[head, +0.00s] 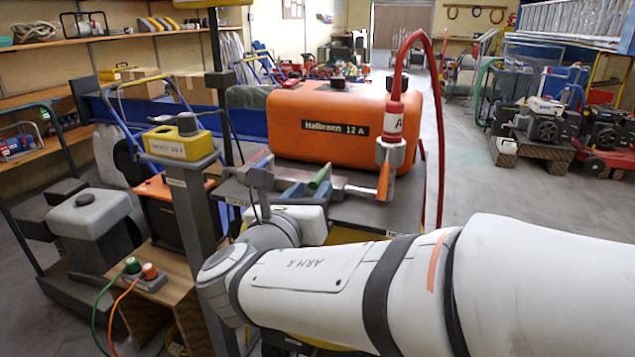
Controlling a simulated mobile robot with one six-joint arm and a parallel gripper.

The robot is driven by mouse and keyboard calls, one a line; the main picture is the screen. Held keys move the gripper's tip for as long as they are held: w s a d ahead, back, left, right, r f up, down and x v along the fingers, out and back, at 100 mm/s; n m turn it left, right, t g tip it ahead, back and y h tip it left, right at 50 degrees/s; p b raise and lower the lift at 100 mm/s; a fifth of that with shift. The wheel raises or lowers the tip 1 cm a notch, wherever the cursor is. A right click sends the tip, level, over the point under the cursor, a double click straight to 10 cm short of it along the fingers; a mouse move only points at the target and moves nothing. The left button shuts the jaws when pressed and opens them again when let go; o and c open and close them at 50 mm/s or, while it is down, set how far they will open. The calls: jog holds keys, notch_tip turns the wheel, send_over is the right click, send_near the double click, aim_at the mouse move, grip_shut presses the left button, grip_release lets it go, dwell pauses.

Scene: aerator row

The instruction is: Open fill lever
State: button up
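An orange tank (345,125) labelled "Halbreen 12 A" lies on a dark stand. A red hose nozzle marked "A" (394,122) stands upright in a grey fitting at the tank's front right. Which of these is the fill lever I cannot tell for sure. My gripper (262,177) appears as grey metal parts left of the handles, apart from the orange lever. Its finger opening is unclear.
A yellow box (178,144) sits on a grey post left of my gripper. The red hose (440,130) loops down the tank's right side. Green and orange plugs (140,269) with cables are lower left. Clear floor (480,190) lies right of the stand.

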aim_at(323, 170)
jog(key=shift+w+d, duration=0.2)
jog(key=shift+w, duration=0.15)
jog(key=shift+b+x, duration=0.95)
jog(key=shift+x, duration=2.2)
jog(key=shift+a, duration=0.1)
jog(key=shift+c, duration=0.2)
grip_shut()
